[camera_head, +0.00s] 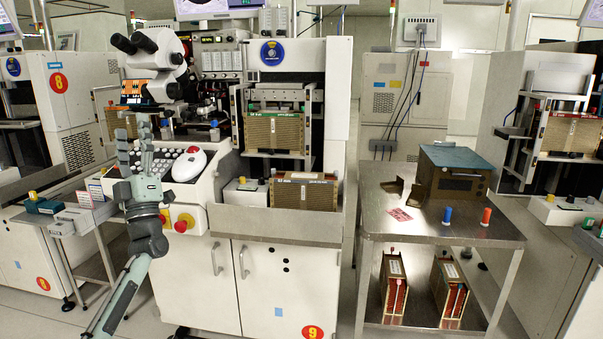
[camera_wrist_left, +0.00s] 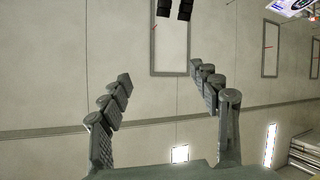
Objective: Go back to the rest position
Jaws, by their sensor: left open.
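My left arm comes up from the bottom left of the head view. Its gripper (camera_head: 134,138) points upward in front of the wire bonding machine (camera_head: 283,257), left of the white mouse-shaped device (camera_head: 189,166) and below the microscope (camera_head: 150,62). In the left wrist view the two fingers of this gripper (camera_wrist_left: 161,76) stand wide apart with nothing between them. That view looks up at the ceiling. My right gripper is in neither view.
A brown magazine (camera_head: 303,192) sits on the machine's front ledge, and another magazine (camera_head: 275,134) is above it. A metal table (camera_head: 415,220) at the right carries a dark box (camera_head: 454,174), a blue cylinder and an orange one. Floor shows between machine and table.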

